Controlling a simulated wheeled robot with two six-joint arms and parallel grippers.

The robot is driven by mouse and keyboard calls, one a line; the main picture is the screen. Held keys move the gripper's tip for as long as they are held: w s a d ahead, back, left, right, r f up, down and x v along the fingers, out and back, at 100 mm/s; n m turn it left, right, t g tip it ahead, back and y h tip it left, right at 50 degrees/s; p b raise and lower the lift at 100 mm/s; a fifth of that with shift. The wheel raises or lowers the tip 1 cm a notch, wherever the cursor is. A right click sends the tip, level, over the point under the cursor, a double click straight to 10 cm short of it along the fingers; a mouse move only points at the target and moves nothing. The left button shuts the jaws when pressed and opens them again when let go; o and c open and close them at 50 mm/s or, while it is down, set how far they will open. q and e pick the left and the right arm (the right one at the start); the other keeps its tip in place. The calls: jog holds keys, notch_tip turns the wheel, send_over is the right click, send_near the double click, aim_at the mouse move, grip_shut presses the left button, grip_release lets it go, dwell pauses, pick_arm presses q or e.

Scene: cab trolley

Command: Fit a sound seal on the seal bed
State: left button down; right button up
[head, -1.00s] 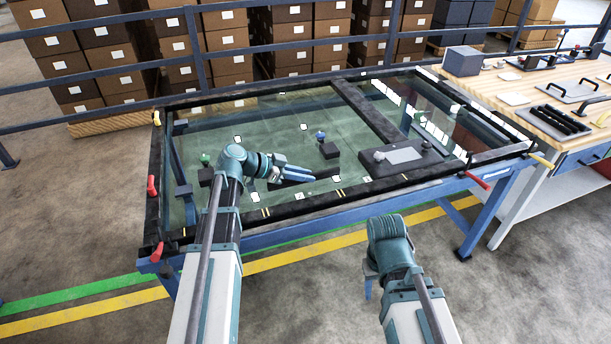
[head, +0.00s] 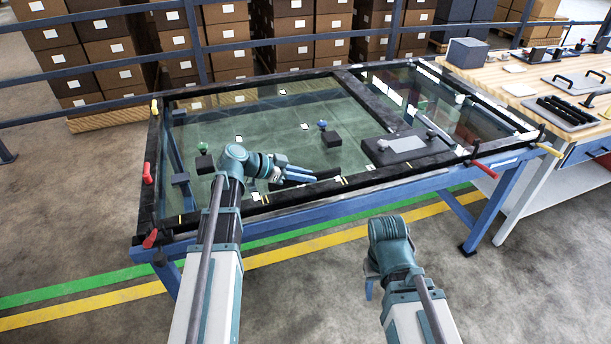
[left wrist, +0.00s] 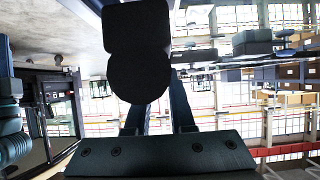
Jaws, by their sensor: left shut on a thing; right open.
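My left gripper (head: 305,172) is above the front part of the glass-topped trolley (head: 255,215). It is shut on a dark piece, most likely a seal (left wrist: 137,55), which shows as a black two-lobed shape in the left wrist view, in front of the fingers (left wrist: 157,112). In the head view a dark bar (head: 290,185) shows beside the fingers; I cannot tell whether it is the held piece. More black strips (head: 563,114) lie on a tray on the right bench. I cannot clearly make out the seal bed. My right gripper (head: 369,288) is open, in front of the trolley.
A black block with a grey plate (head: 402,144) sits at the trolley's right middle. Small blocks with a green knob (head: 203,148) and a blue knob (head: 323,126) stand further left. Red handles (head: 484,169) stick out at the edges. A wooden bench (head: 530,90) adjoins at right.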

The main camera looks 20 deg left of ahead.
pick_arm(q)
jog(key=shift+f+b, duration=1.15)
jog(key=shift+f, duration=0.2)
jog(key=c, duration=0.7)
grip_release()
jog(key=p+v, duration=0.6)
jog(key=v, duration=0.7)
jog(key=shift+w+d+r, duration=0.1)
jog(key=shift+s+a+r+p, duration=0.15)
jog(key=shift+s+a+p, duration=0.15)
jog(key=shift+a, duration=0.1)
